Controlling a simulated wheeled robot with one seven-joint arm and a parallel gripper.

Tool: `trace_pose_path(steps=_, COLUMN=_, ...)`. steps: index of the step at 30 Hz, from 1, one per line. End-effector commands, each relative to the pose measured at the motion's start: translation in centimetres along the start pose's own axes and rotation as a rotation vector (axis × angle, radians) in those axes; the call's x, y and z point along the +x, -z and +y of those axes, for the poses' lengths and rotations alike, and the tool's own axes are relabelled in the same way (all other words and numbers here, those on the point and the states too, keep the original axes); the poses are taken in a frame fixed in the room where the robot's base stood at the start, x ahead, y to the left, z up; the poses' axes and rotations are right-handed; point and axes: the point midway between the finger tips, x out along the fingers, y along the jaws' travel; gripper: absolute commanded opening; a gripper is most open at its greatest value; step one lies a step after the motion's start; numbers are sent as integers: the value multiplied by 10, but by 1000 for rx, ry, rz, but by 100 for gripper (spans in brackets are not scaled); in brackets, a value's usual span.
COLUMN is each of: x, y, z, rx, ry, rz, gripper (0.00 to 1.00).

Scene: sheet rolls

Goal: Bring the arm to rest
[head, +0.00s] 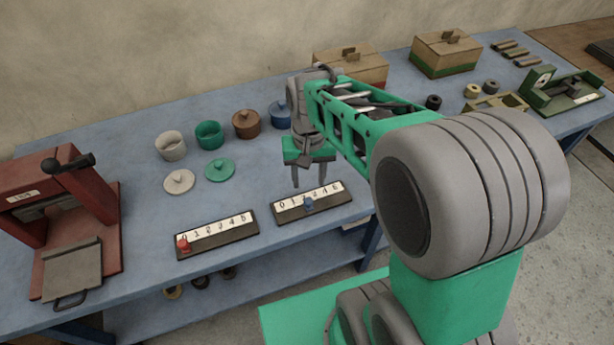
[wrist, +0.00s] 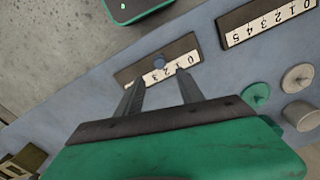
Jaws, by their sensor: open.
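My gripper (head: 309,179) hangs fingers down above the blue table, just behind the right number board (head: 330,199). Its two fingers are apart with nothing between them, and they also show in the wrist view (wrist: 161,84). The right number board carries a blue marker (head: 308,204), which lies ahead of the fingertips in the wrist view (wrist: 158,65). My arm reaches across the right of the head view and hides part of the table.
The left number board (head: 225,234) has a red marker (head: 183,246) at 0. Several pots, such as the green pot (head: 209,135), and loose lids stand behind. A red press (head: 55,200) is at the left. Boxes (head: 446,54) and a green device (head: 563,92) stand back right.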

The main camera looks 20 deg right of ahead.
Motion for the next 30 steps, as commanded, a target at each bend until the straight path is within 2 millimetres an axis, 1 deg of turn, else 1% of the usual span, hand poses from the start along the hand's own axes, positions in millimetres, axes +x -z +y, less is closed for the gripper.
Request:
trace_pose_path(steps=4, x=0, y=0, z=0, rx=-8, ry=0, rz=0, gripper=45)
trace_pose_path(steps=6, x=0, y=2, z=0, rx=-54, ry=2, rz=10, gripper=45)
trace_pose_path(steps=7, x=6, y=-1, z=0, rx=-85, ry=0, rz=5, gripper=45)
trace_pose_path(steps=8, x=15, y=-11, z=2, rx=-105, ry=-2, rz=-14, gripper=45)
trace_pose_path(steps=9, x=23, y=-26, z=5, rx=-132, ry=-5, rz=-35, gripper=45)
trace_pose_path(steps=11, x=24, y=-45, z=9, rx=-167, ry=-5, rz=-34, gripper=45)
trace_pose_path(steps=12, x=19, y=-55, z=11, rx=-184, ry=-4, rz=-14, gripper=45)
trace_pose_path(steps=14, x=6, y=-68, z=14, rx=-201, ry=0, rz=31, gripper=45)
trace_pose_path(steps=16, x=-12, y=-79, z=16, rx=-202, ry=6, rz=106, gripper=45)
trace_pose_path(steps=17, x=-21, y=-82, z=17, rx=-202, ry=9, rz=141, gripper=45)
trace_pose_path(steps=18, x=-35, y=-82, z=16, rx=-202, ry=13, rz=191, gripper=45)
trace_pose_path(steps=21, x=-63, y=-74, z=13, rx=-203, ry=22, rz=282, gripper=45)
trace_pose_path(steps=24, x=-71, y=-72, z=11, rx=-204, ry=25, rz=311, gripper=45)
trace_pose_path(steps=30, x=-71, y=-72, z=11, rx=-203, ry=25, rz=310, gripper=45)
